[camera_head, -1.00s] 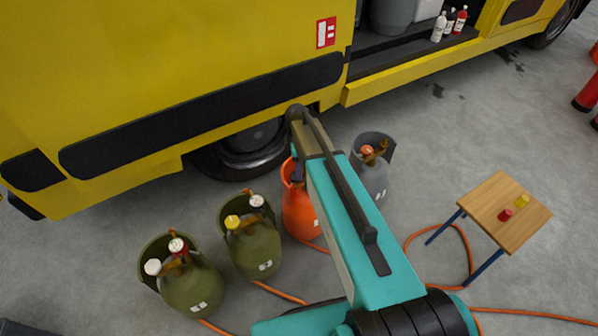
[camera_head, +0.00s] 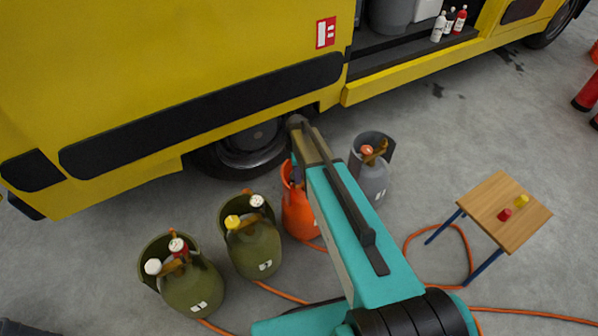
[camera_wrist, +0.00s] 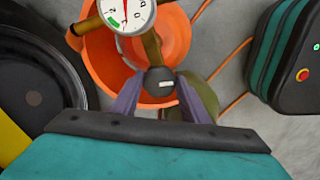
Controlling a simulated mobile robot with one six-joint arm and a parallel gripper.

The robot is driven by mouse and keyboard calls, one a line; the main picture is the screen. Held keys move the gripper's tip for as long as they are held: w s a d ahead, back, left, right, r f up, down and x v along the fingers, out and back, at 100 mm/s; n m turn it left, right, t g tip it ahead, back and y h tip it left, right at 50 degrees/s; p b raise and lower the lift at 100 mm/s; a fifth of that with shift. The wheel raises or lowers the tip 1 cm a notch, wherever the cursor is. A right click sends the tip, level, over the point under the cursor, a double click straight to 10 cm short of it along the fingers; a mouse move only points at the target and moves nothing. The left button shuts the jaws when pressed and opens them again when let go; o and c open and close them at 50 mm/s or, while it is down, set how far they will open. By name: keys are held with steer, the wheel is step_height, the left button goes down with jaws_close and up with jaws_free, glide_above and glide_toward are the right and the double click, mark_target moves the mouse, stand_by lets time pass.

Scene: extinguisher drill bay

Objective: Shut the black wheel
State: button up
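The black wheel (camera_wrist: 160,81), with a small white mark, shows in the wrist view on the brass valve of the orange cylinder (camera_head: 297,214). My gripper (camera_wrist: 161,88) has its two purple-grey fingers on either side of the wheel, very close to it. I cannot tell whether they press on it. A round dial gauge (camera_wrist: 126,12) sits on the same valve, beyond the wheel.
Two olive cylinders (camera_head: 251,246) (camera_head: 190,287) stand left of the orange one, and a grey cylinder (camera_head: 371,175) right of it. The yellow truck (camera_head: 150,80) is close behind. Orange hoses (camera_head: 280,292) cross the floor. A small wooden table (camera_head: 487,207) stands at right.

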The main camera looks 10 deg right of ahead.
steer(key=shift+w, duration=0.1)
steer(key=shift+c, duration=1)
steer(key=shift+d, duration=0.2)
steer(key=shift+a, duration=0.1)
